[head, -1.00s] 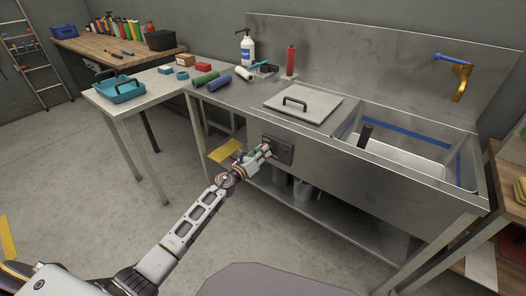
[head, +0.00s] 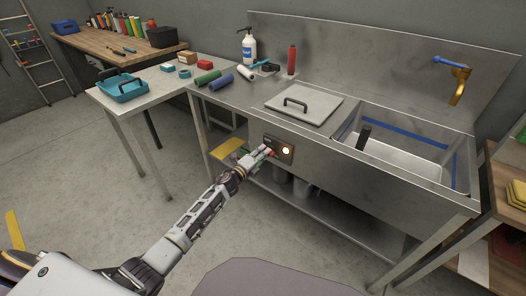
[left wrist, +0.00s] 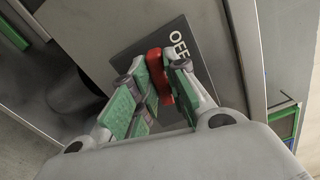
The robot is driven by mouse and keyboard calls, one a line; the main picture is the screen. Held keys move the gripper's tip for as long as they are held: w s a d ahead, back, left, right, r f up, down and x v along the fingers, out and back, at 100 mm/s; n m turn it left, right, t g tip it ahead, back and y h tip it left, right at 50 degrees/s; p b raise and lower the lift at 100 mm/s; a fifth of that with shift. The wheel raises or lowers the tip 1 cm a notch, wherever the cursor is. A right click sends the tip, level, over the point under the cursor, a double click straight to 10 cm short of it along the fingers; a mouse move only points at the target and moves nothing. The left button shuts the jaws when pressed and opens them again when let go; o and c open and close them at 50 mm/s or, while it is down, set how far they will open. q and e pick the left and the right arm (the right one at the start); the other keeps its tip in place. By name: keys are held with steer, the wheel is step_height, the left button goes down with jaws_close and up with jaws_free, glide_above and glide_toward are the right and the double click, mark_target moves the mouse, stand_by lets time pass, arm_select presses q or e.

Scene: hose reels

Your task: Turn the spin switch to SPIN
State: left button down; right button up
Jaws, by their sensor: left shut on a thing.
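The spin switch is a red knob (left wrist: 158,82) on a dark panel (head: 286,151) on the front of the steel sink unit. The word OFF is readable on the panel in the left wrist view. A round lamp (head: 286,151) on the panel glows orange-white. My left gripper (head: 268,152) is at the panel's left part, and its fingers (left wrist: 165,78) are shut on the red knob. The fingers hide part of the knob and the other label. My right gripper is not in view.
A square lid with a handle (head: 303,104) lies on the counter above the panel. The sink basin (head: 400,158) is to its right. A lower shelf (head: 335,215) runs under the counter.

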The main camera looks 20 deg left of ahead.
arm_select(q)
steer(key=shift+f+n+p, duration=0.1)
steer(key=shift+n+p, duration=0.4)
steer(key=shift+n, duration=0.9)
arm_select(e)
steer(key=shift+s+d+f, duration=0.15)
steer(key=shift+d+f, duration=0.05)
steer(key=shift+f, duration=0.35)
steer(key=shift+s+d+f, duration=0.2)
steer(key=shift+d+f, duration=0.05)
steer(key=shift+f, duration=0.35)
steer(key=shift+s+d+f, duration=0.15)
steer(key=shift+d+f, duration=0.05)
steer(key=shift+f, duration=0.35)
arm_select(q)
steer(key=c, duration=1.4)
jaws_free()
steer(key=shift+s, duration=0.1)
steer(key=shift+v, duration=5.85)
